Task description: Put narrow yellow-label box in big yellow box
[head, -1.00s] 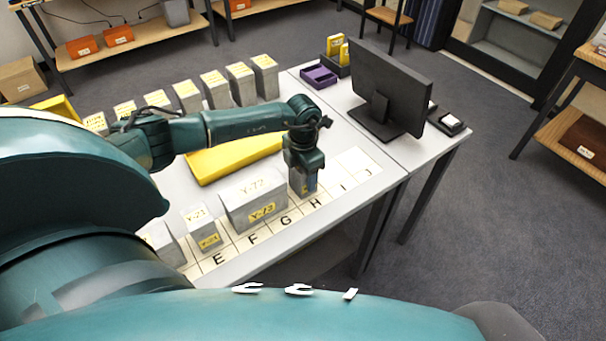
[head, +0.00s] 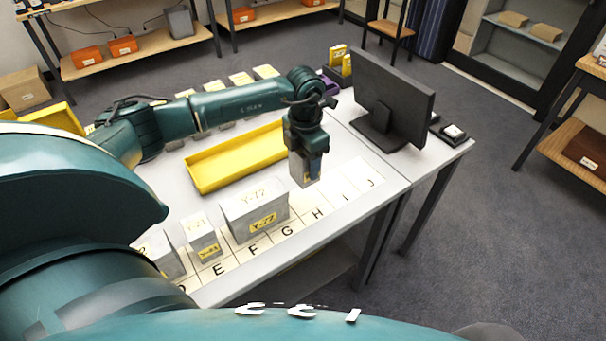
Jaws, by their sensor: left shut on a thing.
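The box hangs upright, seemingly a little above the table, behind the letter H. The big yellow box (head: 205,184) is an open, shallow tray on the table, left of the held box, and looks empty. A narrow grey box with yellow labels, Y-71 (head: 202,232), stands upright at letter E. My right gripper is not in view.
A wide grey box Y-72 (head: 253,212) stands between the narrow Y-71 box and the held box. A black monitor (head: 395,95) stands right of my left gripper. Several labelled boxes line the table's back, partly hidden by my arm. The strip near I and J is clear.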

